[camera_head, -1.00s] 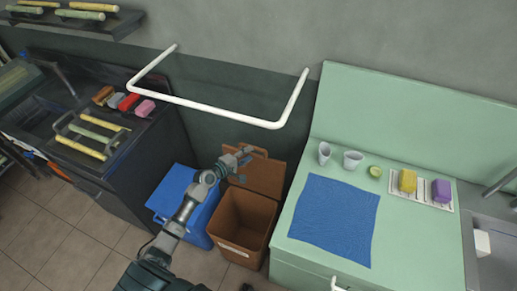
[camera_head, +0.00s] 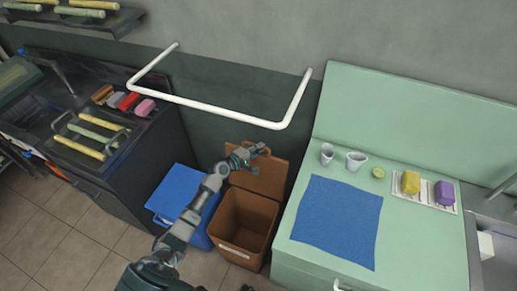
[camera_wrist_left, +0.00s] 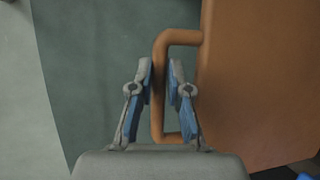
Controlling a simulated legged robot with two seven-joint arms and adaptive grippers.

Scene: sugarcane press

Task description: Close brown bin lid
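The brown bin (camera_head: 241,236) stands on the floor with its lid (camera_head: 266,181) swung up and back against the wall, so the bin is open. My left gripper (camera_head: 250,152) is at the top of the lid, by its handle. In the left wrist view, the lid (camera_wrist_left: 262,90) fills the right side and its handle (camera_wrist_left: 158,105) is a brown loop. The fingers of my left gripper (camera_wrist_left: 161,68) are partly apart, with the handle's long bar between them. A small gap shows beside the right finger. My right gripper is not in view.
A blue bin (camera_head: 177,193) with its lid down stands left of the brown bin. A green counter (camera_head: 290,255) with a blue cloth (camera_head: 337,222) is close on the right. A white rail (camera_head: 205,107) juts from the wall above the bins.

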